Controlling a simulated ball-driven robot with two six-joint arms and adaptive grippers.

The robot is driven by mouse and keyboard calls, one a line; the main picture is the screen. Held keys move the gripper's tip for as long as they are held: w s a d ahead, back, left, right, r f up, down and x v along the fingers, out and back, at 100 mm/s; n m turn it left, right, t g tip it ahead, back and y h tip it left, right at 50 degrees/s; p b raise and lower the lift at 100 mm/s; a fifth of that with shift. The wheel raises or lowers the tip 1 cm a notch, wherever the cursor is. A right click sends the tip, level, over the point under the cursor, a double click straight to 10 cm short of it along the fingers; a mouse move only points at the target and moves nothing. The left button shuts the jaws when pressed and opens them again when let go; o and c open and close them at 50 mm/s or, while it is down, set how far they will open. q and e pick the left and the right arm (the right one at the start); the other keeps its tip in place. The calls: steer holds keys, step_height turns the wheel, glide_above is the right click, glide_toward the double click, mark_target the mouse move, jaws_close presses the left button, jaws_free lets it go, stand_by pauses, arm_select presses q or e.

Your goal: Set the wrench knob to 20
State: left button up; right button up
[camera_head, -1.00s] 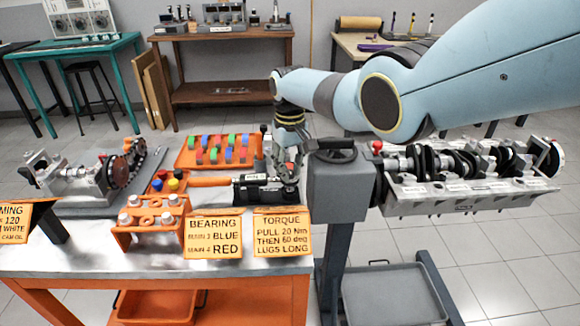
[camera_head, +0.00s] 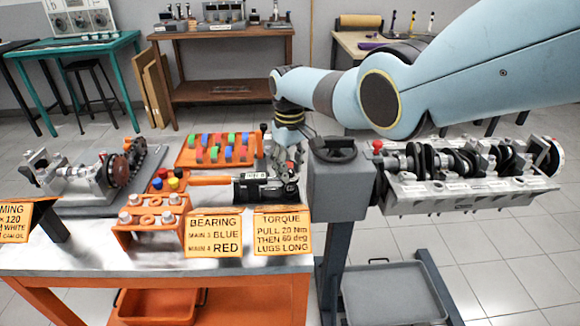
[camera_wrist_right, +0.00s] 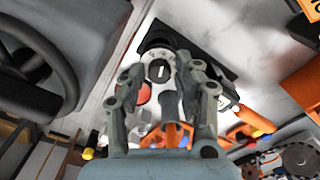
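The torque wrench lies along the bench in the head view, its orange handle (camera_head: 209,181) pointing left and its right end by a black block (camera_head: 262,191) near the bench's right edge. My right gripper (camera_head: 289,172) points down over that end and hides part of it. In the right wrist view a round pale dial with a dark slotted knob (camera_wrist_right: 158,71) shows between and beyond the fingertips of my right gripper (camera_wrist_right: 164,75). The fingers are apart; I see no clear contact with the knob. The dial's setting is unreadable. My left gripper is not in view.
A torque card (camera_head: 282,232) reads "PULL 20 Nm THEN 60 deg". An orange tray of colored pieces (camera_head: 215,151) lies behind the wrench. A grey stand with a handwheel (camera_head: 338,183) rises just right of my gripper, carrying the engine block (camera_head: 470,193).

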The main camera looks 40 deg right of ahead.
mark_target(290, 171)
steer(key=shift+o, duration=1)
steer(key=shift+r, duration=0.1)
step_height(290, 171, up, 12)
steer(key=shift+f, duration=0.2)
